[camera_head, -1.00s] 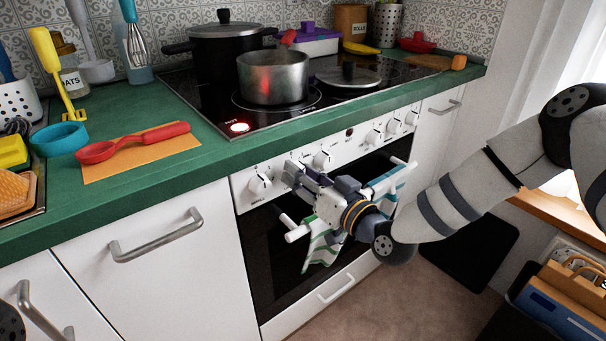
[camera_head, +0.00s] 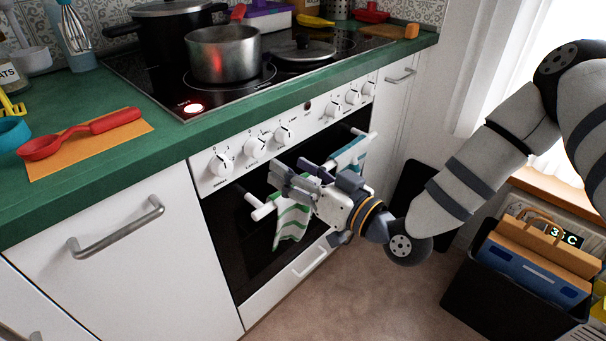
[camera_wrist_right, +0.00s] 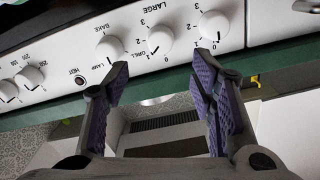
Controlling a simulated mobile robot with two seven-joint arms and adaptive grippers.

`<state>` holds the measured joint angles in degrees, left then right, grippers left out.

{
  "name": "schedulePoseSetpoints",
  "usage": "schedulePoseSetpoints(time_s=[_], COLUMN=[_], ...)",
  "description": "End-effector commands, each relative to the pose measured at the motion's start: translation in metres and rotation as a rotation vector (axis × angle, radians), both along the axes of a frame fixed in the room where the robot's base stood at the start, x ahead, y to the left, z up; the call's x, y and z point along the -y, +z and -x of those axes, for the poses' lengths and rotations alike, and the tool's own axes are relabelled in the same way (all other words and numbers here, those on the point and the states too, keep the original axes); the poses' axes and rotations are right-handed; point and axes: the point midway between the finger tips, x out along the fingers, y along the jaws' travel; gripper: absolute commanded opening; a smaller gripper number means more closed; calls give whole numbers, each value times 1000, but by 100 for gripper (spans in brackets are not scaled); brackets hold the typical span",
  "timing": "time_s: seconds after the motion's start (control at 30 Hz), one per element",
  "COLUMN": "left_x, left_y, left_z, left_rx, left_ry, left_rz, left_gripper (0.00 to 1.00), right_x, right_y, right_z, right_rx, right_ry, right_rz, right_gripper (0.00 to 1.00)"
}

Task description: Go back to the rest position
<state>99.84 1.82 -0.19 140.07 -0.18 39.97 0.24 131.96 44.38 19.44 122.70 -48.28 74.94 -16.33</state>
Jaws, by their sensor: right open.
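My right gripper (camera_head: 287,177) is in front of the oven, just below the knob panel (camera_head: 320,118). Its fingers are apart with nothing between them. In the right wrist view the open purple-padded fingers (camera_wrist_right: 160,85) point toward the white panel and its knobs (camera_wrist_right: 160,38). A striped green-and-white towel (camera_head: 292,222) and a teal one (camera_head: 350,157) hang on the oven's handle bar (camera_head: 262,212), partly hidden behind the gripper. I cannot tell whether the gripper touches the bar. My left gripper is not in view.
A steel pot (camera_head: 224,55) and a lid (camera_head: 303,50) stand on the hob, whose hot light glows red. A red spoon (camera_head: 75,135) lies on an orange cloth (camera_head: 132,128) on the green counter. Floor shows between oven and bin.

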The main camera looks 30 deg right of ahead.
Motion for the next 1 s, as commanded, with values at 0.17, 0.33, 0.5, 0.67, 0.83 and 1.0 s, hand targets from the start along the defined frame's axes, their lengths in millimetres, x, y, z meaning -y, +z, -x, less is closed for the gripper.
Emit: schedulePoseSetpoints(time_s=[0.17,0.33,0.5,0.67,0.83,1.0], left_x=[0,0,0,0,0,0], left_y=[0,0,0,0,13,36], left_z=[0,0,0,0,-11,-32], left_rx=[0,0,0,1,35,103], left_ry=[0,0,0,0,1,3], left_rz=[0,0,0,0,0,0], left_gripper=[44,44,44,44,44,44], right_x=[9,11,11,10,-19,-39], right_y=[0,0,0,-1,-64,-164], right_z=[26,31,31,31,70,199], right_rx=[0,2,2,-4,-304,-896], right_ry=[0,1,1,3,71,130], right_rz=[-1,1,1,1,40,160], right_gripper=[51,51,51,51,51,51])
